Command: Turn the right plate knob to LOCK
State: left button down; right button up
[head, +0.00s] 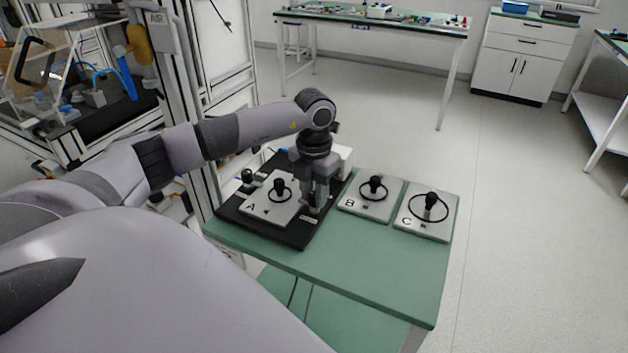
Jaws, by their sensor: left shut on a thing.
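The light plate marked A (262,212) lies on a black base (290,237) on the green table, with a dark round-based post in its middle. A black knob (247,177) stands at the left side of the base. My left gripper (313,208) points down at the right side of plate A. It is shut on the right plate knob, which its fingers largely hide. I cannot read how far that knob is turned. My right gripper is not in view.
Plates B (358,210) and C (425,230), each with a black knob-like post and ring, lie to the right on the green table (350,262). A white box (345,160) stands behind my gripper. The table's front is clear. A frame with machinery stands at the left.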

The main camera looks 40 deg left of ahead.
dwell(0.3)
pick_arm(q)
jog(key=c, duration=0.8)
grip_release()
jog(key=shift+c, duration=0.2)
jog(key=shift+r, duration=0.1)
notch_tip(320, 180, up, 7)
jog(key=shift+r, duration=0.1)
